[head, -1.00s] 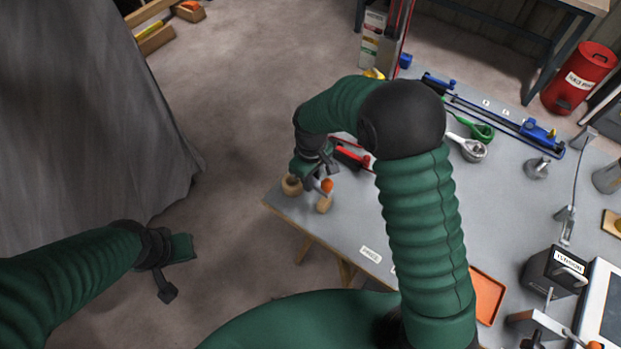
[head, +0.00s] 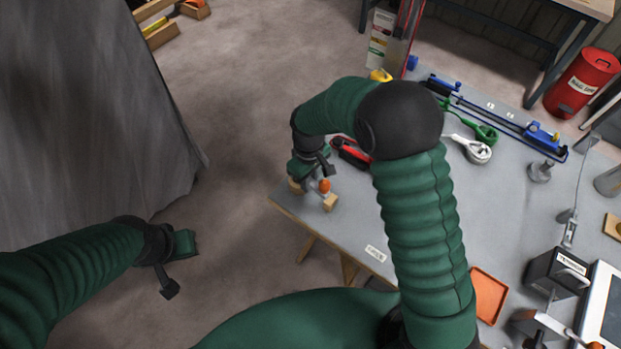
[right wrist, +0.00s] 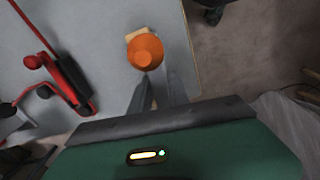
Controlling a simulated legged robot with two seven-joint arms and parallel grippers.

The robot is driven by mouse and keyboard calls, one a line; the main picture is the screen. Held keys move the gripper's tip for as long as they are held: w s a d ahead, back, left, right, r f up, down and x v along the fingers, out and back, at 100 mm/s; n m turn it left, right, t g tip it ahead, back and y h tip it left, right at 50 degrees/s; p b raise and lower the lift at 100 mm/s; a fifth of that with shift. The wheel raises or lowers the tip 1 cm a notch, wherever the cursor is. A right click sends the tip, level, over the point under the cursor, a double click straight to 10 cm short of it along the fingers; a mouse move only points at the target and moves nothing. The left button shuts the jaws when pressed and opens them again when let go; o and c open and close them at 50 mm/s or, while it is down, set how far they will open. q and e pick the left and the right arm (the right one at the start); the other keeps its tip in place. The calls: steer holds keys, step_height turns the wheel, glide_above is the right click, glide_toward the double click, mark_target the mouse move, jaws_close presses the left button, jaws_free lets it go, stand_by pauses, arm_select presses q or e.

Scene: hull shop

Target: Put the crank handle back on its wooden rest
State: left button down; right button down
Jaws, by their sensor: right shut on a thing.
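The crank handle shows mainly as its orange knob (head: 324,186), which also appears in the right wrist view (right wrist: 145,51). My right gripper (head: 317,180) is shut on the crank handle over the table's left corner. In the right wrist view its grey fingers (right wrist: 157,96) come together just below the knob. The wooden rest shows as a pale block (head: 330,202) beside the knob, with another part half hidden behind the gripper; the block also shows behind the knob (right wrist: 136,34). Whether the handle touches the rest is hidden. My left gripper (head: 180,264) hangs off the table; its jaw opening is unclear.
A red-and-black tool (head: 351,153) lies close behind the right gripper. The grey table (head: 340,226) is clear in front of the rest, with a label near its edge. An orange tray (head: 488,296) and a tension box (head: 556,275) stand to the right.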

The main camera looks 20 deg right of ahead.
steer(key=shift+f, duration=0.2)
steer(key=shift+d, duration=0.45)
arm_select(q)
steer(key=shift+a+f, duration=0.2)
arm_select(e)
steer(key=shift+a+f, duration=0.1)
steer(key=shift+f, duration=0.45)
arm_select(q)
steer(key=shift+d, duration=0.2)
arm_select(e)
steer(key=shift+d, duration=0.2)
arm_select(q)
steer(key=shift+a+f+b, duration=0.1)
steer(key=shift+f+b, duration=0.05)
steer(key=shift+b, duration=0.15)
arm_select(e)
steer(key=shift+f, duration=0.45)
arm_select(q)
steer(key=shift+f, duration=0.2)
arm_select(e)
steer(key=shift+f, duration=0.9)
steer(key=c, duration=1.2)
jaws_free()
steer(key=shift+o, duration=0.2)
